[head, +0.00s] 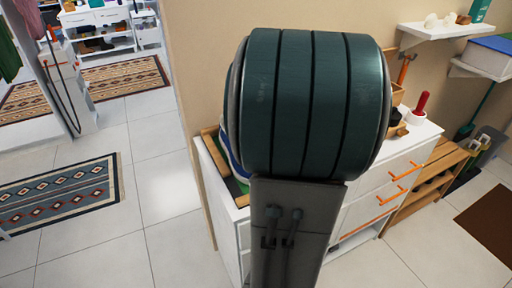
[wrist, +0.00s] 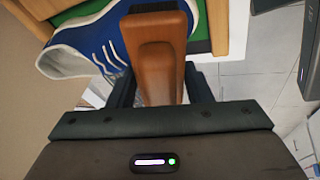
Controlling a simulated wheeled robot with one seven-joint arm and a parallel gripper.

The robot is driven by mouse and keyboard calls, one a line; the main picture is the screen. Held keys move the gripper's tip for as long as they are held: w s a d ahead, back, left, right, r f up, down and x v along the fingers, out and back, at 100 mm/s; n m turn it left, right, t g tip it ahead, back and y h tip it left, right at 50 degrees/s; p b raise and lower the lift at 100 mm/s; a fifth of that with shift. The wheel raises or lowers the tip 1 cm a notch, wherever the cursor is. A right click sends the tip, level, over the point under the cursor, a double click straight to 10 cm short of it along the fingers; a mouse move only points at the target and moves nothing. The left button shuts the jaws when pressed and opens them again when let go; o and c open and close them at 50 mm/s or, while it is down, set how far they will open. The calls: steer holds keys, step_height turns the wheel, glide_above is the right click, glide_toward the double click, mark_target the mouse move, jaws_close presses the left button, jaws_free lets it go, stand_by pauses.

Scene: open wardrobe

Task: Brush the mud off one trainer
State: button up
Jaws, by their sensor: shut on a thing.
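My gripper (wrist: 158,78) is shut on the brown wooden handle of a brush (wrist: 150,40) in the wrist view. A blue trainer with white laces and a white collar (wrist: 85,45) lies just left of the brush, on a green mat (wrist: 201,46) inside a wood-edged tray (wrist: 238,28). I cannot tell whether the brush touches the trainer. No mud can be made out on the visible part of the shoe. In the head view my arm hides the gripper, the brush and most of the trainer (head: 227,145).
The tray sits on a white drawer cabinet (head: 345,217) with orange handles. A wooden bench (head: 425,185) and wall shelves (head: 440,30) are further right. Tiled floor with a patterned rug (head: 65,195) is open at left.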

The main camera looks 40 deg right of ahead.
steer(key=shift+b+x, duration=0.85)
steer(key=shift+b, duration=0.1)
steer(key=shift+d, duration=0.25)
steer(key=shift+w+d+r, duration=0.1)
steer(key=shift+w+r, duration=0.1)
steer(key=shift+w, duration=0.3)
steer(key=shift+w+d+r, duration=0.1)
steer(key=shift+w, duration=0.25)
steer(key=shift+w, duration=0.1)
